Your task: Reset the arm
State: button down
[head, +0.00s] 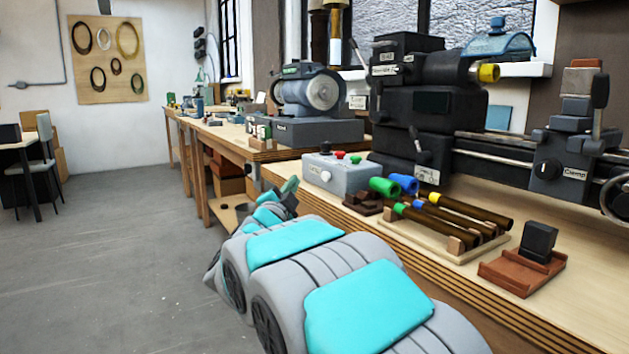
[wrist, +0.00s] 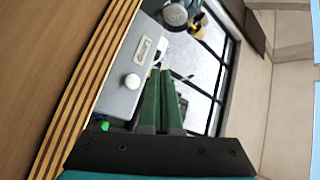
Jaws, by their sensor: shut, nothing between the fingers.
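My arm stretches from the lower right of the head view along the front edge of the workbench (head: 490,322). My gripper (head: 290,185) is at its far end, beside the bench edge and left of the grey control box (head: 342,178). In the wrist view, the two green fingers of my gripper (wrist: 163,74) lie side by side, shut and empty. The grey box (wrist: 122,85) with its white knob (wrist: 132,81) shows left of them, and the view is turned on its side.
A wooden rack (head: 415,236) holds several dark rods with coloured ends. A black block sits on a reddish base (head: 520,273) at right. A lathe-like machine (head: 430,105) and a grinder (head: 310,92) stand behind. The grey floor (head: 110,240) at left is clear.

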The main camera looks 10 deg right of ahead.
jog(key=s+a+f+n+g+y, duration=0.4)
jog(key=s+f+n+y, duration=0.25)
jog(key=s+f, duration=0.25)
jog(key=s+a+f+n+g+y, duration=0.3)
jog(key=s+f+n+g+y, duration=0.2)
jog(key=s+f+n, duration=0.3)
jog(key=s+d+f+g, duration=0.3)
jog(key=s+f, duration=0.1)
jog(key=s, duration=0.7)
jog(key=s+d+f+n+g+h, duration=0.1)
jog(key=s+d+f+g, duration=0.2)
jog(key=s, duration=0.9)
jog(key=s+d+f+n+g+h, duration=0.1)
jog(key=s+d+f+g, duration=0.2)
jog(key=s, duration=0.8)
notch_tip(320, 180, down, 2)
jog(key=shift+s+f+g, duration=0.1)
jog(key=shift+s+g, duration=0.05)
jog(key=shift+g, duration=0.75)
jog(key=shift+n, duration=0.25)
